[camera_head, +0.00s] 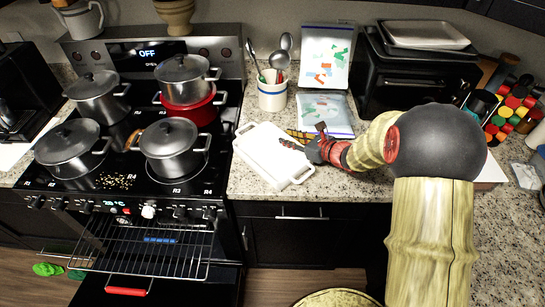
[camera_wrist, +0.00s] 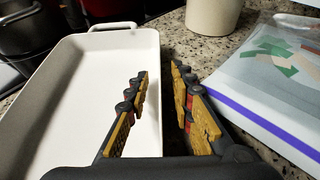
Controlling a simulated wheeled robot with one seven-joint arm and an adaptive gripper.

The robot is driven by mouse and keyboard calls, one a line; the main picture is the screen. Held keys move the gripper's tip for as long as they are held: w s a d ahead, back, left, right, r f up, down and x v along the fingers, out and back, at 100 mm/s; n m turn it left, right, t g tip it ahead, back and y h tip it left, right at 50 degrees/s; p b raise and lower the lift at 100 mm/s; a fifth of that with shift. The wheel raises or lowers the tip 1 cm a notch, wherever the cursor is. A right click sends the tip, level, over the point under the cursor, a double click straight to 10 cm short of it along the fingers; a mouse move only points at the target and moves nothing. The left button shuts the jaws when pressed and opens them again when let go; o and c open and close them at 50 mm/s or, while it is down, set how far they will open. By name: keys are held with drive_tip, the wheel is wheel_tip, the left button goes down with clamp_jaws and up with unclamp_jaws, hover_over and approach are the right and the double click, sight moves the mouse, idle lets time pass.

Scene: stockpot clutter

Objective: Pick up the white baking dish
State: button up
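The white baking dish (camera_head: 262,158) lies on the granite counter right of the stove. In the wrist view the dish (camera_wrist: 75,85) fills the left side, empty, with its far end handle by the stove. My gripper (camera_head: 296,138) is at the dish's right long side. In the wrist view my gripper (camera_wrist: 159,72) is open, with the left finger over the dish's inside and the right finger outside its right wall. The wall's near part is hidden by the fingers. I cannot tell whether either finger touches it.
A utensil crock (camera_head: 272,97) stands behind the dish. Bagged items (camera_head: 325,113) lie on the counter behind my gripper, close to the right finger. The stove holds several lidded pots (camera_head: 173,145) at left. A black appliance (camera_head: 410,75) stands at back right. The oven door is open.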

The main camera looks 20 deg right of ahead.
drive_tip(key=shift+r, duration=0.1)
drive_tip(key=shift+c, duration=0.2)
clamp_jaws()
idle(0.4)
